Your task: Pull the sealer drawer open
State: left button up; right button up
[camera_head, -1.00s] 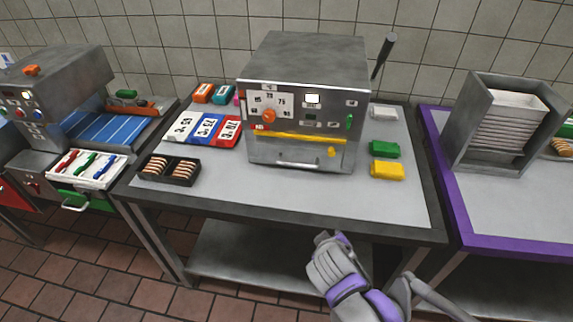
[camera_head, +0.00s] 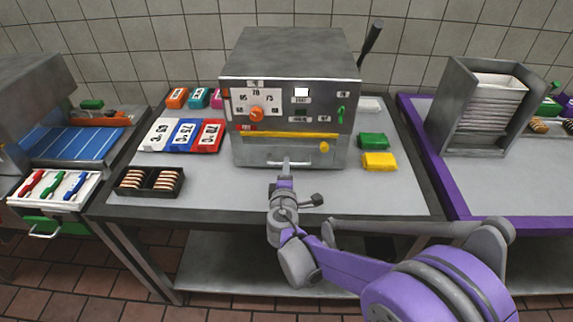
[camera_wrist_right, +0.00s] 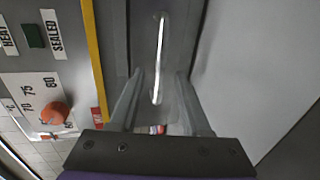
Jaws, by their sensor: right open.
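The sealer (camera_head: 292,62) is a grey metal box in the middle of the table. Its drawer is at the bottom front, below a yellow strip, and looks shut. The drawer handle (camera_head: 306,163) is a pale horizontal bar; in the right wrist view the handle (camera_wrist_right: 160,50) runs upright in the picture. My right gripper (camera_head: 286,163) is in front of the handle, partly hiding it. In the right wrist view its two fingers (camera_wrist_right: 158,85) are apart, with the bar lined up between them; I cannot tell whether they touch it. My left gripper is not in view.
A black tray of bread slices (camera_head: 150,181) lies left of the sealer, with numbered cards (camera_head: 183,136) behind it. Green (camera_head: 373,141) and yellow (camera_head: 379,162) blocks lie to its right. A dark lever (camera_head: 370,40) rises behind the sealer's right side.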

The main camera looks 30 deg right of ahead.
jog(key=shift+x, duration=1.8)
grip_shut()
